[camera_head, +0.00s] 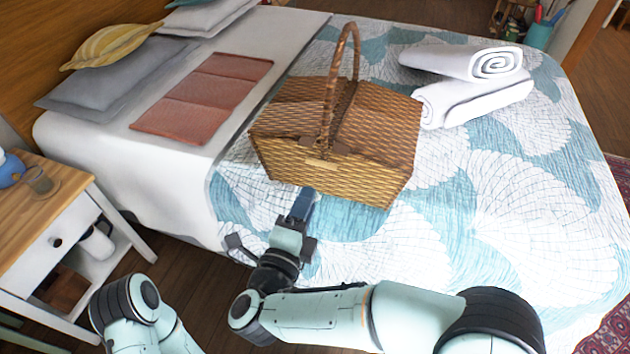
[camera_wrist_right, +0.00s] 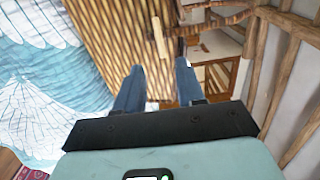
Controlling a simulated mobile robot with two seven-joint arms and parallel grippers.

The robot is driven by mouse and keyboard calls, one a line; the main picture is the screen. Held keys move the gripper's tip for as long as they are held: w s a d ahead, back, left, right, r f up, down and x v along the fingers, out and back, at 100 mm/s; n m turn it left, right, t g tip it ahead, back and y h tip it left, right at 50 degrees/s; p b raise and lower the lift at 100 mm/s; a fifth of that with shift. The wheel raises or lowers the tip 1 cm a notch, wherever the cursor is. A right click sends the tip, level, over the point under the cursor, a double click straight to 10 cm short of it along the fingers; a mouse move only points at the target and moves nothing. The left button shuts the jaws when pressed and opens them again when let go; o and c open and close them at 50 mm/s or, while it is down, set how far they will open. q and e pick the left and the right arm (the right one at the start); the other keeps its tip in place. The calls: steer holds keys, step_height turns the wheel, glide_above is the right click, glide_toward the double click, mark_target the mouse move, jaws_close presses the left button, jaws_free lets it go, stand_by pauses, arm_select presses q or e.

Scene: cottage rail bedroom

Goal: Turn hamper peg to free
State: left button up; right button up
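The wicker hamper (camera_head: 375,180) stands on the bed, with its two-part lid down and its tall handle upright. A small pale wooden peg (camera_head: 320,164) lies level across its front near the lid edge. The peg also shows in the right wrist view (camera_wrist_right: 160,38), just beyond the fingertips. My right gripper (camera_head: 307,196) is in front of the hamper, below the peg. In the right wrist view its two blue fingers (camera_wrist_right: 159,72) are apart, with nothing between them. The peg appears clear of the fingers. My left gripper is out of view.
Rolled white towels (camera_head: 480,95) lie right of the hamper on the patterned bed cover (camera_head: 520,225). A red folded cloth (camera_head: 205,97) and pillows (camera_head: 110,80) lie left. A nightstand (camera_head: 60,205) with a glass stands at the left.

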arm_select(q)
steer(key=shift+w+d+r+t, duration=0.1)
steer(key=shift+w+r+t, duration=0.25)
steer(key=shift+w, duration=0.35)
arm_select(e)
steer(key=v, duration=0.4)
steer(key=shift+s+a, duration=0.1)
steer(key=shift+s, duration=0.1)
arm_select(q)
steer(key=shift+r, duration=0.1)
